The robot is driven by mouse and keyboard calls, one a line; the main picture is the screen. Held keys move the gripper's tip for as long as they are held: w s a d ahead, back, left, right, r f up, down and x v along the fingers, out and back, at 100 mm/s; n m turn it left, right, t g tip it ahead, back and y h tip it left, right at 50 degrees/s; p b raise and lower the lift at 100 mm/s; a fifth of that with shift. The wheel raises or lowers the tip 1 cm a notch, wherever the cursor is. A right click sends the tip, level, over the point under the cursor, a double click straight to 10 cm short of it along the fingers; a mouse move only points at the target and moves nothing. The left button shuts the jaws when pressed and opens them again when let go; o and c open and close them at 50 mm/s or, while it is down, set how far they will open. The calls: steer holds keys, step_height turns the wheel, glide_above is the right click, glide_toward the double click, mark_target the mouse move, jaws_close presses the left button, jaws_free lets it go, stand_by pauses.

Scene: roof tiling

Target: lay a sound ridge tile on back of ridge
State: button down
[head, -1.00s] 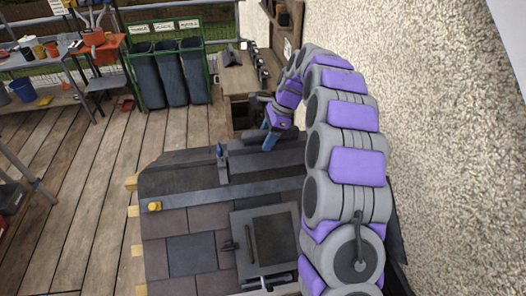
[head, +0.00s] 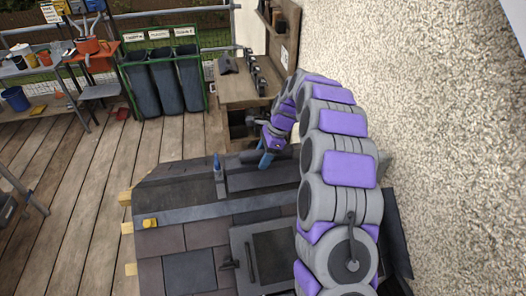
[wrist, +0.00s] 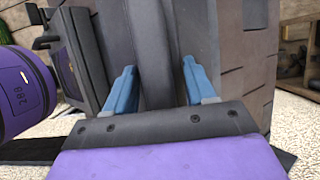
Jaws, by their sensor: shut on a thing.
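My gripper (wrist: 158,88) has two blue fingers, one on each side of a dark grey ridge tile (wrist: 153,50) in the wrist view. In the head view my gripper (head: 267,159) is over the far part of the roof ridge, and the held tile (head: 249,157) shows as a dark strip there. Below it a dark ridge tile (head: 250,179) lies along the ridge, beside an upright blue-tipped piece (head: 217,168). I cannot tell whether the held tile touches the ridge. My arm hides the ridge's right end.
The small roof (head: 185,235) has slates and a dark framed window (head: 273,256). A wooden bench (head: 240,85) with several dark pieces stands behind it. Green-framed bins (head: 165,80) stand at the back.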

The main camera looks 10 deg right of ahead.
steer(key=shift+f, duration=1.55)
steer(key=shift+c, duration=1.9)
jaws_free()
steer(key=shift+d, duration=0.1)
